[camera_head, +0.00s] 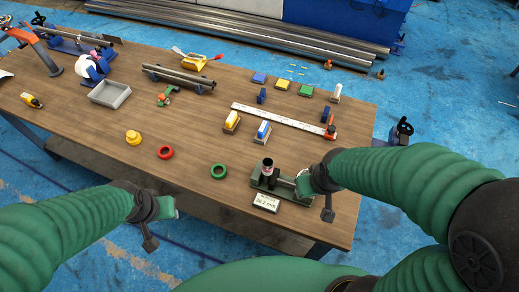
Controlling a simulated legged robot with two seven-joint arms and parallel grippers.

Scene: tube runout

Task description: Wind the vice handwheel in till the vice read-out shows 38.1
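The green vice (272,181) sits at the table's front right, with a dark upright tube (267,166) between its jaws. A small white read-out (266,202) stands in front of the vice; its digits are too small to read surely. My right gripper (309,182) is at the right end of the vice, where its screw comes out. The handwheel is mostly hidden behind this gripper, and I cannot tell whether the fingers grip it. My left gripper (172,207) hangs by the table's front edge, away from the vice, with nothing visible in it; its finger gap is unclear.
A green ring (218,171), a red ring (165,152) and a yellow part (133,137) lie left of the vice. Yellow and blue blocks (263,132) and a long steel rule (280,119) lie behind it. Bare wooden tabletop (195,190) lies between the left gripper and the vice.

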